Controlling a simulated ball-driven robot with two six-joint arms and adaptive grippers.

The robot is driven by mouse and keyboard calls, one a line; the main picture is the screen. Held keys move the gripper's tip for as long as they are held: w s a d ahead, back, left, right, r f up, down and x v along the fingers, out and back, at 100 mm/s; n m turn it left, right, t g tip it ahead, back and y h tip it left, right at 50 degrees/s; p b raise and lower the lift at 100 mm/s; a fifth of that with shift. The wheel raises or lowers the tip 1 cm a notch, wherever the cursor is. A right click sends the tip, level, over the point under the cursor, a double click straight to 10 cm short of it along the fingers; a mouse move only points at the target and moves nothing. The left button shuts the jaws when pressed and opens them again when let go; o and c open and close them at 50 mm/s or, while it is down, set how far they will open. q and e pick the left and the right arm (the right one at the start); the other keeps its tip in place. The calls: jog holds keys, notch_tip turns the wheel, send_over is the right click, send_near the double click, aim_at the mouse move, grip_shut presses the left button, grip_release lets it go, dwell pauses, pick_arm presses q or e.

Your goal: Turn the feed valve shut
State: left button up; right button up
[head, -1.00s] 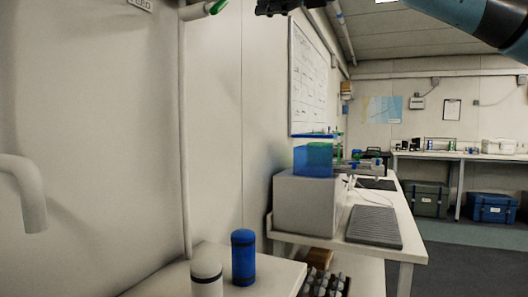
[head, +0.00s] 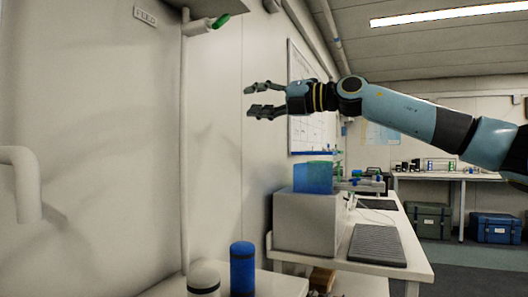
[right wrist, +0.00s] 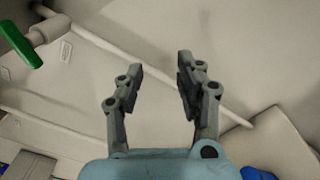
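The feed valve (head: 197,27) is a white fitting at the top of a vertical pipe by the left wall. Its green handle (head: 221,20) points up and to the right. A small sign reading FEED (head: 145,16) is on the wall to its left. My right gripper (head: 250,100) is open and empty, below and right of the handle and apart from it. In the right wrist view the green handle (right wrist: 18,44) is at the upper left, outside the open fingers (right wrist: 158,65). My left gripper is not in view.
A white pipe (head: 185,150) runs down from the valve. A blue bottle (head: 242,268) and a white one (head: 203,278) stand on a low surface below. A grey box (head: 305,222) sits on the bench at right. A white bent handle (head: 27,185) sticks out at left.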

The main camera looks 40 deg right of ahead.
jog(key=w+d+f+m+h, duration=0.1)
jog(key=d+f+m, duration=0.1)
jog(key=f, duration=0.3)
jog(key=w+d+f+m+t+h, duration=0.1)
jog(key=w+d+f+m, duration=0.1)
jog(key=f, duration=0.4)
jog(key=shift+w+d+f+m+t+b, duration=0.15)
jog(key=shift+w+d+m+t+b, duration=0.2)
jog(key=shift+d, duration=0.45)
